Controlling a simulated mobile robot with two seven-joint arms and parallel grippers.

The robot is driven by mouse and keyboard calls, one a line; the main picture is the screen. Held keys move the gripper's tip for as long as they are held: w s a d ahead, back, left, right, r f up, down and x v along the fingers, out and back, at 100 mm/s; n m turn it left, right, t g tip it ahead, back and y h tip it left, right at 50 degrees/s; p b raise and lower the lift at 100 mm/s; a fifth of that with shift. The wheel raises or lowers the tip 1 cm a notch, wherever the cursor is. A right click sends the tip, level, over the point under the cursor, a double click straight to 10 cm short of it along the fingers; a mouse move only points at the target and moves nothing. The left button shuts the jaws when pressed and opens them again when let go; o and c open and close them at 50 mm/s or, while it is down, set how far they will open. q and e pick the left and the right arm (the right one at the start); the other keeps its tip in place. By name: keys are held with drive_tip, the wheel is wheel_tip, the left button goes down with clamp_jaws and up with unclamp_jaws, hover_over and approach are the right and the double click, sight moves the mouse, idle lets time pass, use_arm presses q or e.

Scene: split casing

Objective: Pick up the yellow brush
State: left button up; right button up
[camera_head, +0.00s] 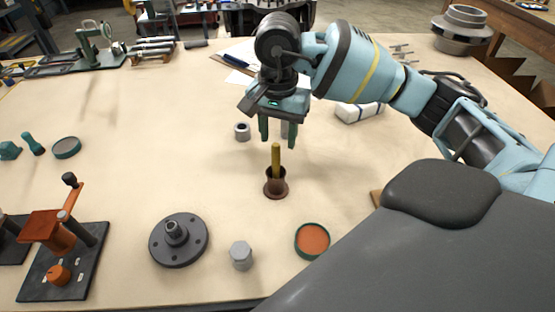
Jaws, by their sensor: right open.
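The yellow brush (276,158) stands upright in a small dark brown pot (276,190) near the middle of the table. Only its yellow handle shows above the pot's rim; its lower end is hidden inside. My left gripper is out of view.
A dark flanged disc (178,240), a grey hex piece (241,255) and an orange-filled round dish (312,240) lie in front of the pot. A small grey ring (242,131) stands behind it. An orange clamp fixture (62,245) is at left.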

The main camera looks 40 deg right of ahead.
wheel_tip(320, 180, down, 2)
drive_tip(key=shift+a, duration=0.1)
hover_over(276, 177)
drive_tip(key=shift+w+d+f+p, duration=0.15)
drive_tip(key=shift+f, duration=1.35)
drive_tip(key=shift+w+d+f+p, duration=0.1)
drive_tip(key=shift+w+f+p, duration=0.05)
drive_tip(key=shift+f, duration=1.3)
clamp_jaws()
